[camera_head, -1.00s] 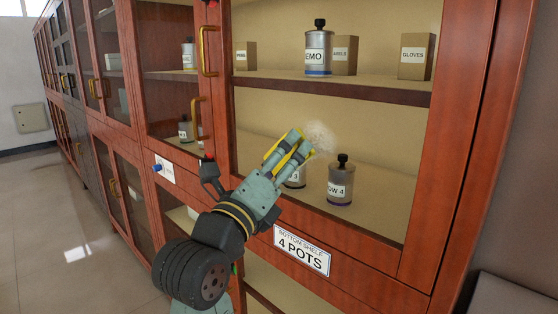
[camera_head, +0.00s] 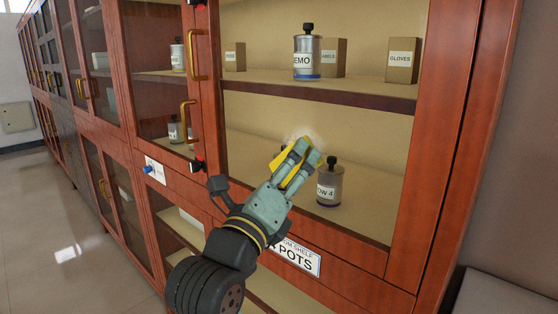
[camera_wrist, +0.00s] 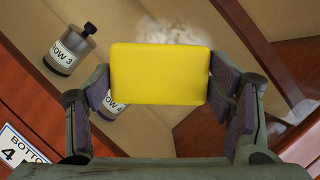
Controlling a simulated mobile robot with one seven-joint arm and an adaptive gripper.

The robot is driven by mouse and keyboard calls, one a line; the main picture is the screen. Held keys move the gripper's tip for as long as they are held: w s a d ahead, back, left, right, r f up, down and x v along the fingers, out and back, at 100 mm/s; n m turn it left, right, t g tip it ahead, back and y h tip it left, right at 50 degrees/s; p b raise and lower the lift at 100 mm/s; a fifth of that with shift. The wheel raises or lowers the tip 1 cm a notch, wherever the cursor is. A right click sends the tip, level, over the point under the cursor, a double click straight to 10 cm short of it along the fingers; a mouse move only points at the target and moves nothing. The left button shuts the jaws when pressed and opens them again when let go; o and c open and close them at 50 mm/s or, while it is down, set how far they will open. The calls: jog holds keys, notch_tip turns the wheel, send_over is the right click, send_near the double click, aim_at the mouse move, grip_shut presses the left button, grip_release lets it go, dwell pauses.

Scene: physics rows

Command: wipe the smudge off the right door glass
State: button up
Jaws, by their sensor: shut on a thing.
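The smudge (camera_head: 301,132) is a pale, hazy patch on the right door glass (camera_head: 370,150), partly hidden behind my fingertips in the head view. It also shows as a whitish smear (camera_wrist: 176,32) just above the sponge in the wrist view. My gripper (camera_head: 304,156) is shut on a yellow sponge (camera_wrist: 160,74), held between both fingers in front of the glass. In the head view the sponge (camera_head: 284,168) shows mostly left of the fingers. I cannot tell whether the sponge touches the glass.
Behind the glass stand a ROW 4 pot (camera_head: 329,187), a ROW 3 pot (camera_wrist: 70,50), a DEMO pot (camera_head: 306,58) and small boxes. Brass handles (camera_head: 189,121) stick out on the left. A sign (camera_head: 302,259) sits below the glass, partly covered by my arm.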

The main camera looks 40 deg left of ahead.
aim_at(274, 164)
jog(key=d, duration=0.2)
jog(key=d+b, duration=0.1)
jog(key=d, duration=0.1)
jog(key=shift+d+f, duration=0.2)
jog(key=shift+d, duration=0.05)
jog(key=shift+s+d+r+b, duration=0.15)
jog(key=shift+d+b, duration=0.1)
jog(key=shift+b, duration=0.15)
jog(key=shift+w+a+p, duration=0.15)
jog(key=shift+a+p, duration=0.45)
jog(key=shift+a, duration=1.5)
jog(key=shift+w+a+p, duration=0.15)
jog(key=shift+a+p, duration=0.45)
jog(key=shift+a, duration=1.5)
jog(key=shift+w+r+p, duration=0.15)
jog(key=shift+r+p, duration=0.65)
jog(key=shift+r, duration=0.05)
jog(key=shift+s+d, duration=0.15)
jog(key=shift+d, duration=1.5)
jog(key=shift+s+d, duration=0.15)
jog(key=shift+d, duration=1.45)
jog(key=shift+s+d+b, duration=0.1)
jog(key=shift+d+b, duration=0.9)
jog(key=shift+b, duration=0.25)
jog(key=shift+a+p, duration=0.1)
jog(key=shift+p, duration=0.2)
